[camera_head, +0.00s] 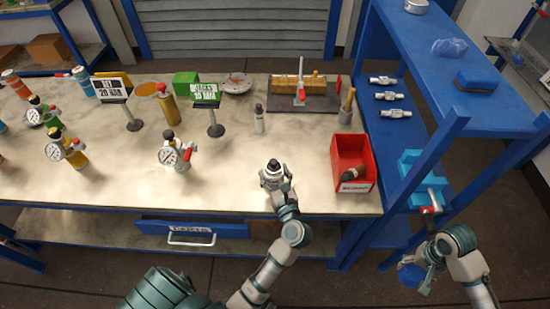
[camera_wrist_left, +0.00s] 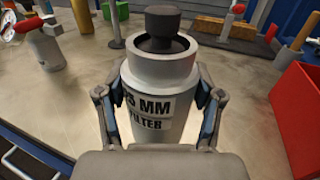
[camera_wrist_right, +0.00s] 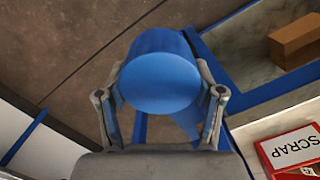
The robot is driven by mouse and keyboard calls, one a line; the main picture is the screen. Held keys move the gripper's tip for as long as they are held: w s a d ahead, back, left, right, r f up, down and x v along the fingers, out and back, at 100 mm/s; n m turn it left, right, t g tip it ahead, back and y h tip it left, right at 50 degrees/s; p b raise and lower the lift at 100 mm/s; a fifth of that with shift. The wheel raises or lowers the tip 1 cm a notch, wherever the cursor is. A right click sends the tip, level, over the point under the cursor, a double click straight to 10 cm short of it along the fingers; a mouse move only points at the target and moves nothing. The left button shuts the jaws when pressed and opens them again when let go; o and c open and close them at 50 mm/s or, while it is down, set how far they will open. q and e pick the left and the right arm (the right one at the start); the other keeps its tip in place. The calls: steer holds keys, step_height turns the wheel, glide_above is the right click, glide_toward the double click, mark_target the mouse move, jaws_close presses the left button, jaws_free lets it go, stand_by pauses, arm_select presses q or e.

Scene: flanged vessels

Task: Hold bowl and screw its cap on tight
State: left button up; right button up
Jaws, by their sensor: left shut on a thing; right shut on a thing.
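A light grey cylindrical filter body (camera_head: 272,177) with a dark knob on top stands upright near the bench's front edge. In the left wrist view the filter body (camera_wrist_left: 158,95) has a label, partly hidden, ending in "MM" and "FILTER". My left gripper (camera_head: 275,188) is shut around its sides. My right gripper (camera_head: 420,268) is off the bench at lower right, shut on a smooth blue round piece (camera_head: 411,275). In the right wrist view the blue piece (camera_wrist_right: 160,82) shows a flat round face between the fingers. I cannot tell whether it is the cap or the bowl.
A red bin (camera_head: 343,150) with a dark item inside stands at the bench's right end. A blue shelf unit (camera_head: 440,60) rises beyond it. Gauged cylinders (camera_head: 173,155) and a green sign (camera_head: 206,92) stand left and behind. The bench around the filter is mostly clear.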

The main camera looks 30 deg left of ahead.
mark_target(273, 182)
arm_select(q)
steer(key=shift+s+d+r, duration=0.15)
steer(key=shift+s+d, duration=0.45)
steer(key=shift+s, duration=0.4)
steer(key=shift+s+d+r, duration=0.1)
steer(key=shift+s+d, duration=0.5)
steer(key=shift+s, duration=0.35)
steer(key=o, duration=1)
steer(key=shift+c, duration=0.2)
jaws_close()
